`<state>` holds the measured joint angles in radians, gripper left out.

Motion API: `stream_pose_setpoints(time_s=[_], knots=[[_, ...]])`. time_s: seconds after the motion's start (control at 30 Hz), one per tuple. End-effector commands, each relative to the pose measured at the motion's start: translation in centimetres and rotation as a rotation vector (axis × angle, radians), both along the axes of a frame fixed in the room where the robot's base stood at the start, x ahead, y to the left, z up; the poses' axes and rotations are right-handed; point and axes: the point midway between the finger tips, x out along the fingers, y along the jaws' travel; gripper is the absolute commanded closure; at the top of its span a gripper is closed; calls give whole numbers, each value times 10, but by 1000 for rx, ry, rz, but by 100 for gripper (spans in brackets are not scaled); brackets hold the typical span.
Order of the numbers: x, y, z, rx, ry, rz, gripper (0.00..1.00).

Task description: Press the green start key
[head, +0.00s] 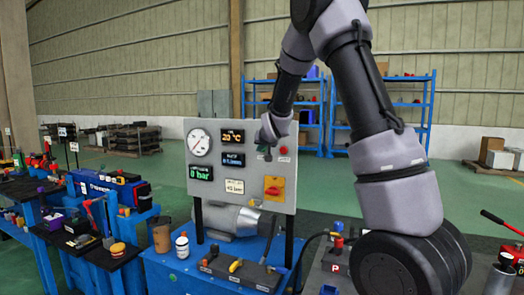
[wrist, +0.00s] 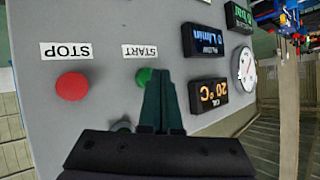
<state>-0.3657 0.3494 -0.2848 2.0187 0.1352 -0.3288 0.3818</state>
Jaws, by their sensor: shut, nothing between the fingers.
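The green start key (wrist: 143,75) is on the grey control panel (head: 230,125), beside the label START, which appears upside down in the wrist view. My gripper (wrist: 161,74) is shut and empty. Its dark green fingertips overlap the right part of the key in the wrist view; I cannot tell whether they touch it. In the head view my gripper (head: 265,152) is at the panel's upper right and hides the green key.
The red stop key (wrist: 71,86) sits close by on the same panel. Displays, a dial (head: 199,142) and a red-and-yellow switch (head: 274,188) are also on it. The panel stands over a blue bench (head: 165,270); a cluttered bench stands at left.

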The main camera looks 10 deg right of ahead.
Motion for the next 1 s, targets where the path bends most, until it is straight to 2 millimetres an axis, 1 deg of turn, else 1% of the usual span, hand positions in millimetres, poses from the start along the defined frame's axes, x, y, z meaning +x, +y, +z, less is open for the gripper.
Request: stream_pose_setpoints(time_s=[1.0], knots=[[8, -6, 0, 0, 0, 0, 100]])
